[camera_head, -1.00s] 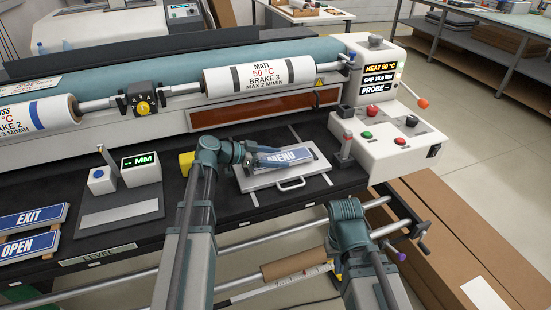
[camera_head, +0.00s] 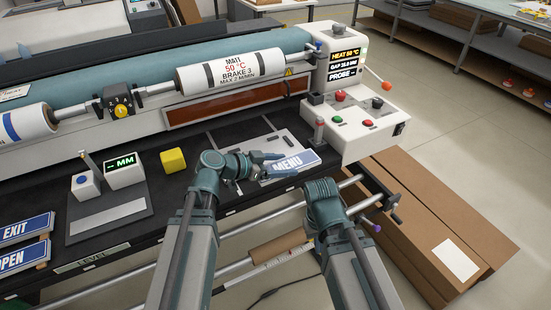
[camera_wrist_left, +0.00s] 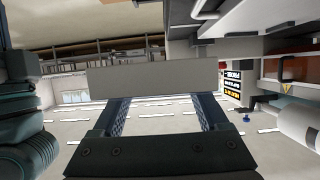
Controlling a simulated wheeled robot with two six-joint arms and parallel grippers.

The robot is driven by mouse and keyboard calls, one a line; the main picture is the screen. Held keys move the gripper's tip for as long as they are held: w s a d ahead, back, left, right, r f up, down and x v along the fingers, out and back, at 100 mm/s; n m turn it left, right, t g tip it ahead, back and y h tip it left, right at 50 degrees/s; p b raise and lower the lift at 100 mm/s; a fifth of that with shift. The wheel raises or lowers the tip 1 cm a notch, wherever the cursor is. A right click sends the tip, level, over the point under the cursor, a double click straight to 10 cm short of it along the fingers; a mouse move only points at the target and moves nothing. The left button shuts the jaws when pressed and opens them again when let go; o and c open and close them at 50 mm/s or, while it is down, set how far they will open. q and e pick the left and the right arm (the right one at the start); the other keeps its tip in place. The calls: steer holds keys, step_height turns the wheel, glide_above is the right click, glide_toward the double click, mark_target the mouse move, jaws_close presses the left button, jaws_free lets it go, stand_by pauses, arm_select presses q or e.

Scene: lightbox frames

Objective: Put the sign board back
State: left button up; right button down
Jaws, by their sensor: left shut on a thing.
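The blue and white MENU sign board (camera_head: 292,163) is in my left gripper (camera_head: 262,161), which is shut on its left part. The board hangs over the front part of the pale plate with slots (camera_head: 225,146) on the black bench. In the left wrist view the board shows as a plain grey back (camera_wrist_left: 155,80) between the two fingers. The EXIT sign (camera_head: 25,230) and the OPEN sign (camera_head: 24,257) lie at the bench's left end. My right gripper (camera_head: 326,193) is low over the bench's front rail; its fingers cannot be made out.
A yellow block (camera_head: 173,161) lies left of the plate. A gauge box marked MM (camera_head: 124,170) stands further left. A white control box (camera_head: 358,118) with buttons stands at the right. Rollers run behind. Cardboard boxes (camera_head: 440,210) lie on the floor at right.

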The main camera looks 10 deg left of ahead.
arm_select(q)
steer(key=shift+s+d+r, duration=0.1)
steer(key=shift+s+d, duration=0.15)
